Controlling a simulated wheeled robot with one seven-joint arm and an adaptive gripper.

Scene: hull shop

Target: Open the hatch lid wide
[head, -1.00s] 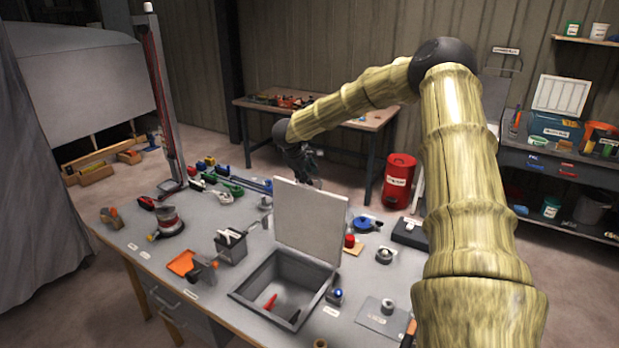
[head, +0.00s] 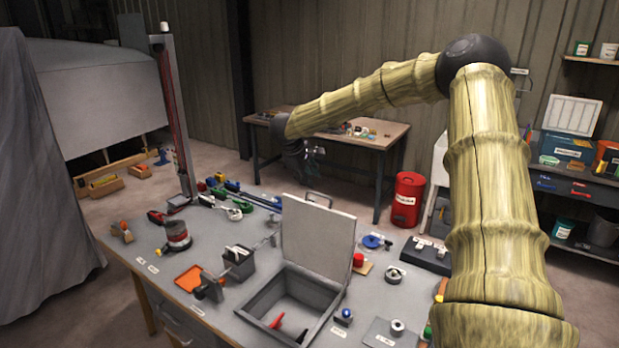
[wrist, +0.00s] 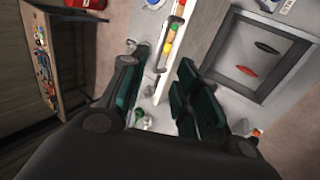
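The hatch lid (head: 318,238) is a pale grey panel. It stands raised, roughly upright, at the back edge of the open grey hatch box (head: 262,298) on the bench. A thin handle (head: 318,198) shows at its top edge. My gripper (head: 314,158) is behind and above the lid, apart from it and empty. In the wrist view my gripper (wrist: 155,100) has its dark fingers spread, with a clear gap between them. The box (wrist: 222,80) also shows there at upper right, with a red piece (wrist: 247,71) and a dark piece inside.
A red-topped item (head: 358,260), a blue disc (head: 376,242) and a dark case (head: 426,255) lie right of the lid. A caddy (head: 238,263) and orange tray (head: 190,278) lie left. A wooden table (head: 376,137) and red drum (head: 408,200) stand behind.

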